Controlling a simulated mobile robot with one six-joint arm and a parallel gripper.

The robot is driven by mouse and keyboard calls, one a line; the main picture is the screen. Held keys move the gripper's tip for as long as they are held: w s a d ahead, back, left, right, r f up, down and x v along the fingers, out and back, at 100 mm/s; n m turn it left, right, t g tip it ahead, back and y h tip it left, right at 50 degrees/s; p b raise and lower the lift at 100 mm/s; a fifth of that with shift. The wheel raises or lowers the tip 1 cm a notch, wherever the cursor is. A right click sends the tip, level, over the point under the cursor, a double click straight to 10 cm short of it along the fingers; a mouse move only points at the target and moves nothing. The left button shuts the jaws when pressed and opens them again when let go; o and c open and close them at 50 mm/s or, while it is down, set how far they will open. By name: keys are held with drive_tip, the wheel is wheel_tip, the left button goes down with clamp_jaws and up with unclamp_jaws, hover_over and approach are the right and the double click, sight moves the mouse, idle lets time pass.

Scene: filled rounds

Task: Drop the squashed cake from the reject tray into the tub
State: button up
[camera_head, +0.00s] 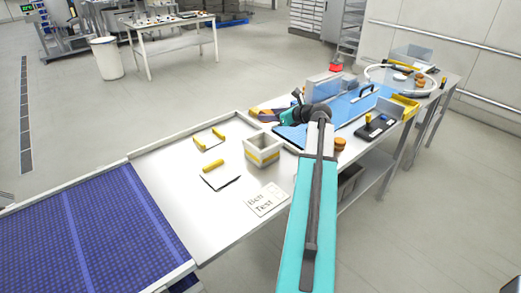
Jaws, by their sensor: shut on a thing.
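My arm reaches over the table, and my gripper (267,116) is at its far end, left of the dark wrist joint. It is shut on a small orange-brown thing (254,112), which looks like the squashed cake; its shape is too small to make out. A square pale tub with a yellow band (262,156) stands open on the white table, just nearer than my gripper in the picture. A yellow tray (405,106), possibly the reject tray, lies on the right part of the table. I cannot tell the gripper's height above the table.
A blue board (350,108) lies behind my arm, with an orange-brown round (340,143) beside the arm. A dark scale-like device (375,127) and a clear ring (400,78) are at right. A lettered card (266,199) lies in front. A blue conveyor (90,240) is at left.

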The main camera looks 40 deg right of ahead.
drive_tip(key=shift+w+a+f+b, duration=0.1)
drive_tip(key=shift+f+b, duration=2.5)
drive_tip(key=shift+f, duration=0.3)
drive_tip(key=o, duration=0.8)
drive_tip(key=b+v, duration=0.2)
drive_tip(key=v, duration=1.2)
drive_tip(key=shift+b, duration=0.4)
